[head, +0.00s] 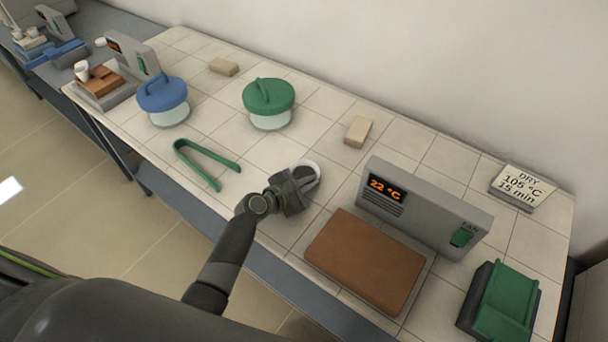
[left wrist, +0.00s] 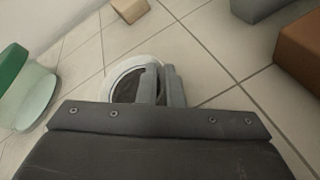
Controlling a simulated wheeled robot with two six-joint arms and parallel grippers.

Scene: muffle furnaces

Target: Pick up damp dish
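The damp dish is a small round white dish (head: 311,168) with dark contents, near the middle of the tiled bench. My left gripper (head: 303,180) is at its near side. In the left wrist view the dish (left wrist: 108,83) lies just beyond my gripper (left wrist: 162,75). The two fingers are close together at the dish's right wall, one over the inside and one outside, and look shut on it. The fingers hide part of the rim and contents. I cannot tell whether the dish is clear of the bench. My right gripper is out of view.
A grey panel reading 22 °C (head: 420,210) stands behind a brown slab (head: 366,258) on the right. Green tongs (head: 208,163), a green-lidded jar (head: 269,103) and a blue-lidded jar (head: 163,100) are left. A beige block (head: 358,131) lies behind. A sign (head: 522,186) and green rack (head: 503,302) stand far right.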

